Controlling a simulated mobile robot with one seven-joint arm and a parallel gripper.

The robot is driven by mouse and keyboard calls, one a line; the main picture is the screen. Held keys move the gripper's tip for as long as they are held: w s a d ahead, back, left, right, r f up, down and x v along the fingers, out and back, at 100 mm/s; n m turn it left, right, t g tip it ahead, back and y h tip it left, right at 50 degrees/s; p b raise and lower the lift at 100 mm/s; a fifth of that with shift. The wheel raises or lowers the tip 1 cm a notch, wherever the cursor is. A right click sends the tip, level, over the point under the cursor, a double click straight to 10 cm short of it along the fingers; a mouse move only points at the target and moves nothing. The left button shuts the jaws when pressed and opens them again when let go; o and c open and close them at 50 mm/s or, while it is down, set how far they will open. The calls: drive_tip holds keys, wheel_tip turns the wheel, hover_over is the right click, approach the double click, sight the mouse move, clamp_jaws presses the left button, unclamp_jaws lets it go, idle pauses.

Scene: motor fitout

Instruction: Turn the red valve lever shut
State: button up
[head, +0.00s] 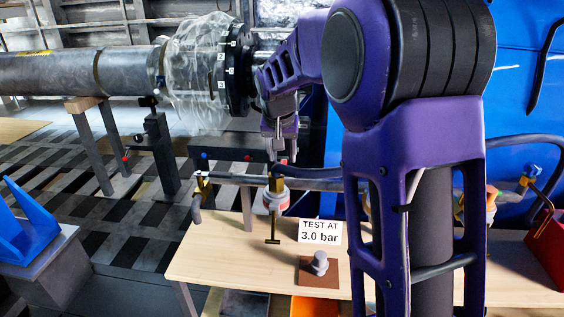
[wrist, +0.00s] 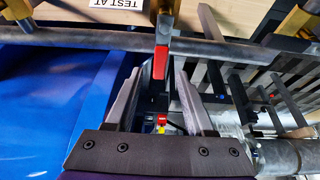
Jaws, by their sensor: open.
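The red valve lever (head: 283,162) shows only as a small red bit above the brass valve (head: 276,186) on the horizontal pipe over the bench. In the wrist view the red lever (wrist: 160,62) sticks out from the brass fitting (wrist: 165,20) toward me, across the grey pipe. My gripper (head: 281,150) points down just above the valve. In the wrist view my gripper's two fingers (wrist: 158,76) stand apart, with the lever's free end in the gap between the tips. I cannot tell whether either finger touches the lever.
A "TEST AT 3.0 bar" sign (head: 320,231) stands on the wooden bench (head: 225,250), near a grey knob (head: 320,262) on a brown plate. The grey pipe (wrist: 225,50) crosses close to my fingertips. A blue panel (wrist: 40,110) fills the wrist view's left side.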

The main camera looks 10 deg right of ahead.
drive_tip(key=shift+x, duration=1.2)
clamp_jaws()
idle(0.6)
